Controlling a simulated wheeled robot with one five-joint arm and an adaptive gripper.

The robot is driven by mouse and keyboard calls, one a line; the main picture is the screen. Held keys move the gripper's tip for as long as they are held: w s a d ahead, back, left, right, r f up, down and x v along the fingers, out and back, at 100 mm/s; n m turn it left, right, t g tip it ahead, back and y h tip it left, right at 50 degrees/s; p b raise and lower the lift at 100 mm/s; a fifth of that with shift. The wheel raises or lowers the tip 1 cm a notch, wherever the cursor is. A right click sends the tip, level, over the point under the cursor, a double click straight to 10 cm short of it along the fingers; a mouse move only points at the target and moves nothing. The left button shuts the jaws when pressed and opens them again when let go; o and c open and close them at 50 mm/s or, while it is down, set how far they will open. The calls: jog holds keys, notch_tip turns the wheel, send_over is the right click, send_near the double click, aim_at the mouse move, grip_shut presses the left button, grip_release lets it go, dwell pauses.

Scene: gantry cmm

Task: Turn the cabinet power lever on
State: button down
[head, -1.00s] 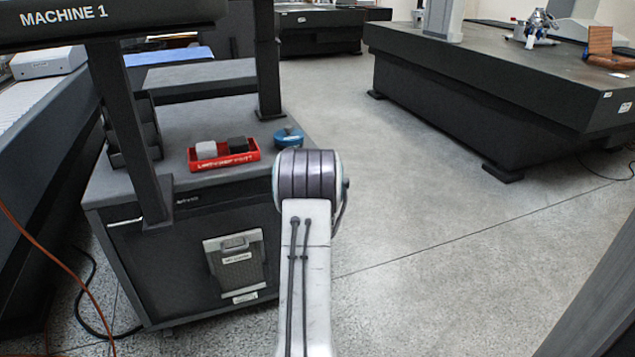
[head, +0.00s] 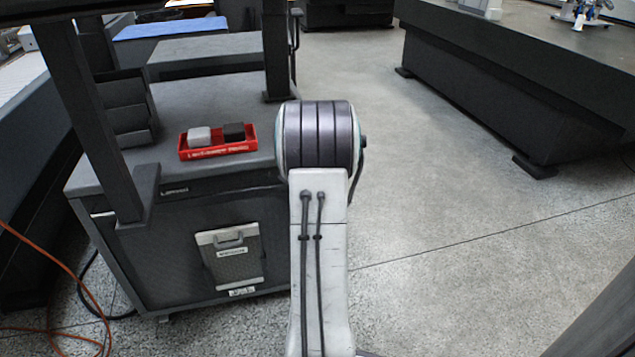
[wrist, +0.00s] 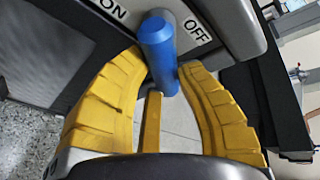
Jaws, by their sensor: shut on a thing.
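The lever is a blue rounded handle (wrist: 158,45) at the upper middle of the wrist view. It stands out from a light grey plate (wrist: 232,22) with an OFF label (wrist: 196,30) on its right and an ON label (wrist: 112,8) on its left. The handle lies between the two labels. My gripper (wrist: 164,70) has yellow fingers, shut on the blue handle, one on each side of it. In the head view my arm hides the gripper, and the lever does not show.
A dark cabinet (head: 100,210) stands left of my arm with a red tray (head: 218,151) on top. A dark upright post (head: 97,120) rises at its front. A large dark table (head: 500,90) is at the right. Grey floor (head: 440,210) lies clear between them. An orange cable (head: 60,275) lies lower left.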

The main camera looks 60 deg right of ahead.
jog(key=shift+d+r, duration=0.25)
jog(key=shift+r, duration=0.1)
jog(key=c, duration=1.2)
grip_release()
jog(key=shift+s, duration=0.1)
jog(key=o, duration=0.4)
jog(key=shift+f, duration=0.2)
jog(key=shift+o, duration=0.2)
jog(key=shift+a, duration=0.1)
notch_tip(320, 180, up, 10)
jog(key=shift+r, duration=0.1)
